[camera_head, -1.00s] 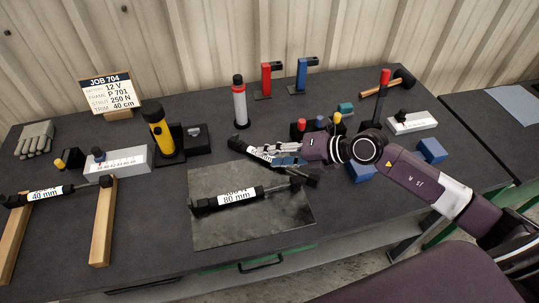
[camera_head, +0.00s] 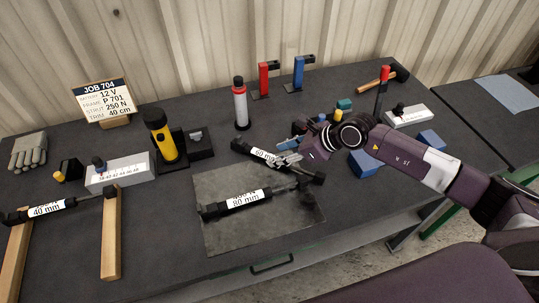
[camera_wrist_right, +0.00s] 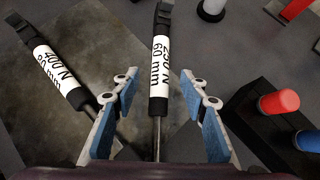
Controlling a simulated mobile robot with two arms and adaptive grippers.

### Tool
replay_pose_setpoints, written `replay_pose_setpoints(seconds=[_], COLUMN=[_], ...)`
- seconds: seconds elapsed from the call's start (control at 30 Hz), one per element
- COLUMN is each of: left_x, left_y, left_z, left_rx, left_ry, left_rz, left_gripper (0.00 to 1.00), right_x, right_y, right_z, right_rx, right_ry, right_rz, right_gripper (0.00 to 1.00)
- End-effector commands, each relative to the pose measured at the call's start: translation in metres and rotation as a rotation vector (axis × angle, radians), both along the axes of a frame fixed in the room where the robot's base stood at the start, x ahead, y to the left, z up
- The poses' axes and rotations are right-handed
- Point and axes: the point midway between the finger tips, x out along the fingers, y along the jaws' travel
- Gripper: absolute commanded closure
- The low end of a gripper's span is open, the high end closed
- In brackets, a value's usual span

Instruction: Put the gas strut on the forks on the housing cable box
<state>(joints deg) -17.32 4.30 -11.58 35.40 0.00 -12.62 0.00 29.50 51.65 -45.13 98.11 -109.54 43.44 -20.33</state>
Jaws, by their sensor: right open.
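A black gas strut with a white label reading 60 mm (camera_head: 262,155) lies on the bench behind the grey mat. It also shows in the right wrist view (camera_wrist_right: 158,75), where the label appears to read 250 N 60 mm. My right gripper (camera_head: 288,153) is over this strut. In the wrist view its blue-padded fingers (camera_wrist_right: 160,112) are open on both sides of the rod, with gaps visible. A second strut, labelled 400 N 80 mm (camera_head: 246,201), lies on the mat. A third, labelled 40 mm (camera_head: 46,210), rests across two wooden rails. I cannot make out the housing cable box's forks. My left gripper is not in view.
The job card (camera_head: 103,98) reads strut 250 N. A yellow-and-black tool (camera_head: 160,135), a white-and-red cylinder (camera_head: 240,105) and red and blue clamps (camera_head: 264,80) stand behind. Blue blocks (camera_head: 366,163) lie right of the gripper. The mat's front part (camera_head: 265,235) is bare.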

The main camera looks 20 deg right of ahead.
Motion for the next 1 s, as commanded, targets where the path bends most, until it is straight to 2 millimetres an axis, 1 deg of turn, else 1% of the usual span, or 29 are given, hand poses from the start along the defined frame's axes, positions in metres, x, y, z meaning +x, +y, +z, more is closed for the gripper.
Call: replay_pose_setpoints(seconds=[0.03, 0.07, 0.13, 0.3, 0.53, 0.9, 1.0], left_x=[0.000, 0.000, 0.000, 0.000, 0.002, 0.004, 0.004], left_y=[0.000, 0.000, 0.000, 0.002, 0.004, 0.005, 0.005], left_z=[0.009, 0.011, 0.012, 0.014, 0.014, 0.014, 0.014], left_rx=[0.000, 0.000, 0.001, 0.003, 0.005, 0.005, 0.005], left_ry=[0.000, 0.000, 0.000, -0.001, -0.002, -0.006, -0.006], left_rz=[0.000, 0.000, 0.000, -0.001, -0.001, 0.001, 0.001], left_gripper=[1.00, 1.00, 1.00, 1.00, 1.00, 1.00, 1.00], right_x=[0.004, 0.006, 0.011, 0.017, 0.017, 0.017, 0.017], right_y=[0.005, 0.008, 0.012, 0.018, 0.018, 0.018, 0.018], right_z=[0.000, -0.003, -0.012, -0.022, -0.023, -0.023, -0.023], right_rx=[0.003, 0.004, 0.004, 0.002, 0.001, 0.002, 0.002], right_ry=[0.001, 0.002, 0.002, 0.000, 0.000, 0.000, 0.000], right_rz=[-0.001, -0.001, -0.001, -0.001, -0.002, -0.001, -0.001], right_gripper=[0.60, 0.60, 0.60, 0.60, 0.60, 1.00, 1.00])
